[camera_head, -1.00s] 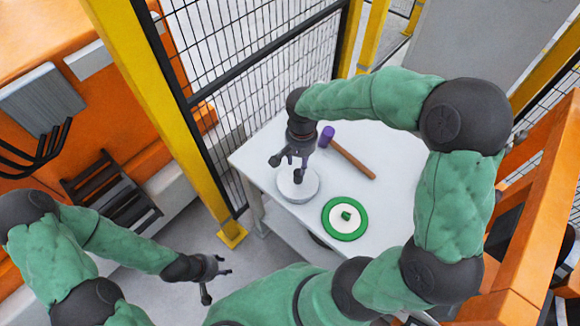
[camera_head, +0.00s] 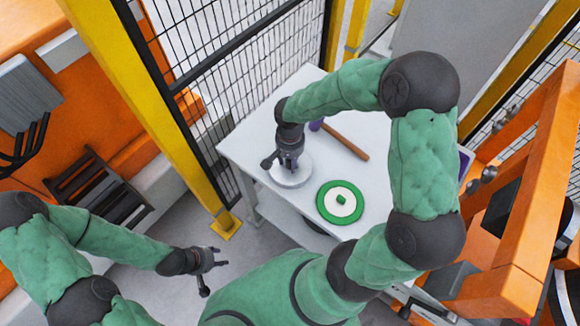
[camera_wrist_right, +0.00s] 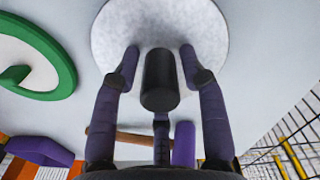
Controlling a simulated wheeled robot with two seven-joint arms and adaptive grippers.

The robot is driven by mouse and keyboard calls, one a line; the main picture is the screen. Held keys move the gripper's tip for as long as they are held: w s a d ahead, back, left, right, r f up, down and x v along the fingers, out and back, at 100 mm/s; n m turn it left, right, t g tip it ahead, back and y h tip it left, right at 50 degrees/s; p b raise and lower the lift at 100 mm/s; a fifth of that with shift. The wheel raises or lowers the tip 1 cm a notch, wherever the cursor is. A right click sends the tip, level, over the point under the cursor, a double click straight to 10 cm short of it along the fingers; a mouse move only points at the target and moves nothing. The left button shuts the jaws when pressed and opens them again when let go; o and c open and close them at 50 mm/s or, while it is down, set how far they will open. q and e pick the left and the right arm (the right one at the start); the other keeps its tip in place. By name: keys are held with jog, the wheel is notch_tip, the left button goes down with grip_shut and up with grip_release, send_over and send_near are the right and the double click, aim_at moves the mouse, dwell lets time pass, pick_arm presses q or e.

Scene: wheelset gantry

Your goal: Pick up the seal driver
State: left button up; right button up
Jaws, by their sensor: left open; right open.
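A round grey disc (camera_head: 291,177) with an upright dark cylindrical handle (camera_wrist_right: 160,80) lies on the white table; it looks like the seal driver. The disc also shows in the right wrist view (camera_wrist_right: 160,25). My right gripper (camera_head: 284,164) is open above it, pointing down. In the right wrist view its purple fingers (camera_wrist_right: 159,68) stand around the dark handle, with gaps visible on both sides. In the head view the gripper hides the handle. My left gripper (camera_head: 211,262) is open and empty, away from the table at the lower left.
On the white table (camera_head: 253,141), a green ring with a pale centre and green knob (camera_head: 341,201) lies right of the disc. A mallet with a wooden handle (camera_head: 346,142) and purple head lies behind. A yellow post (camera_head: 160,115) and mesh fence stand left.

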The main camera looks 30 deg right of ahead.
jog(key=shift+f, duration=0.35)
grip_shut()
jog(key=shift+r, duration=0.1)
